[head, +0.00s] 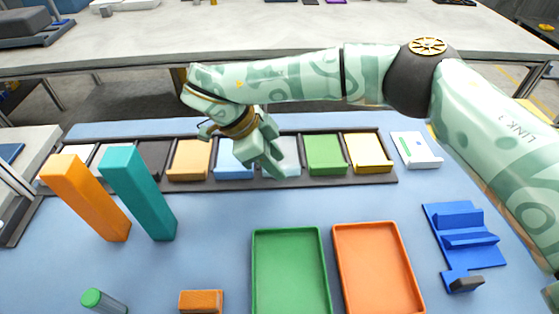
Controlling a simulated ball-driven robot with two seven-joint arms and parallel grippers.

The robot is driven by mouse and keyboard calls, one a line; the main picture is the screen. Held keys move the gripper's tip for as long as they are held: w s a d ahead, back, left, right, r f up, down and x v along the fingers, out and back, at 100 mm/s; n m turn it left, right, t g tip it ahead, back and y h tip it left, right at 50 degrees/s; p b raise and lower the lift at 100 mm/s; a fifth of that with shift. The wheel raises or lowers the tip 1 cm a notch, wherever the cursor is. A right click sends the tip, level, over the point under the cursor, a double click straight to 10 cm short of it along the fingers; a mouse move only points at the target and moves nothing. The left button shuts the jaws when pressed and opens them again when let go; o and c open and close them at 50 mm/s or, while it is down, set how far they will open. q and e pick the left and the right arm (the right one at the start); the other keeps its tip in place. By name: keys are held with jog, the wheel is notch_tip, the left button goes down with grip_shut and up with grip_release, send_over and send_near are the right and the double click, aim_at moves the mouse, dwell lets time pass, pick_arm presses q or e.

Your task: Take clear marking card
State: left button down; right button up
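A long dark rack (350,181) lies across the back of the blue table and holds a row of coloured cards. A pale, whitish-clear card (291,155) sits in the rack between the light blue card (233,163) and the green card (325,153); it looks like the clear marking card. My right gripper (274,168) points down over this pale card and hides its left part. I cannot tell whether its fingers touch the card or how far apart they are. My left gripper is not in view.
Tall orange (88,197) and teal (139,193) blocks stand at the left, in front of the rack. A green tray (290,231) and an orange tray (366,226) lie at the front. A blue stepped holder (463,238) is at right. A green-capped cylinder (92,298) is front left.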

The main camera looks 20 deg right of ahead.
jog(key=shift+d+f, duration=0.3)
jog(key=shift+f, duration=0.3)
jog(key=shift+r, duration=0.1)
jog(key=shift+s, duration=0.1)
grip_shut()
jog(key=shift+r, duration=0.1)
